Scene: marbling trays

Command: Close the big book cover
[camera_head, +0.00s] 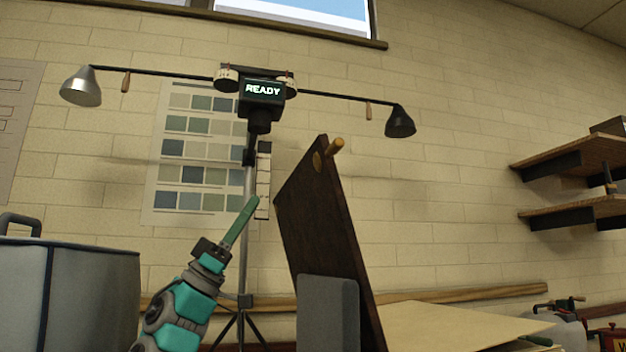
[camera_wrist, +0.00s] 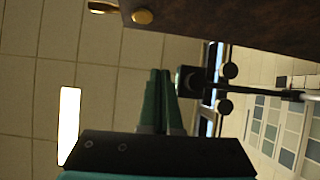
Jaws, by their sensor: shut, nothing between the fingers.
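The big book cover (camera_head: 325,235) is a dark brown panel standing open, nearly upright and leaning a little. A wooden peg (camera_head: 336,146) sticks out near its top corner. In the wrist view the cover (camera_wrist: 240,22) crosses the top right, with brass-coloured knobs (camera_wrist: 142,16) near its end. Pale sheets or boards (camera_head: 455,328) lie low to the right of the cover. My gripper (camera_head: 255,200) points up to the left of the cover, apart from it. Its green fingers are together and empty, also in the wrist view (camera_wrist: 159,73).
A grey upright block (camera_head: 328,312) stands in front of the cover's lower part. A tripod stand (camera_head: 246,180) with two lamps and a READY display rises behind my gripper. A grey bin (camera_head: 95,290) is at left. Wall shelves (camera_head: 575,160) are at right.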

